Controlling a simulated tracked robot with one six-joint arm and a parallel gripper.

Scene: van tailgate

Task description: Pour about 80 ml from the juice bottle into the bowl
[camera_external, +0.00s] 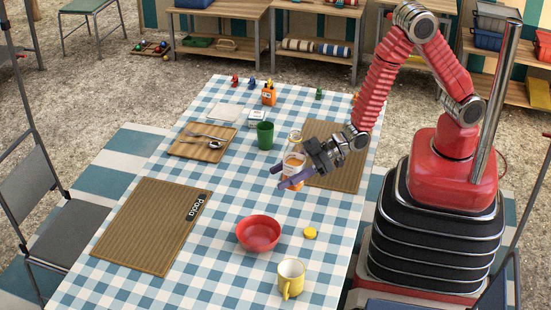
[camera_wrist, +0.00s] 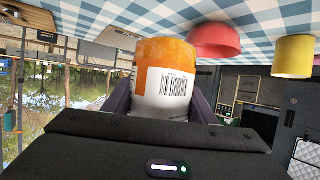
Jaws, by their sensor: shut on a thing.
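The juice bottle (camera_external: 293,166) has orange contents and a white label. The level inside the bowl is too small to tell.
A yellow mug (camera_external: 291,278) and a yellow lid (camera_external: 310,233) are near the bowl. A green cup (camera_external: 265,135) stands behind the bottle. Brown mats (camera_external: 150,225) lie on the checked tablecloth (camera_external: 215,245). Small bottles and figures stand at the far end.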

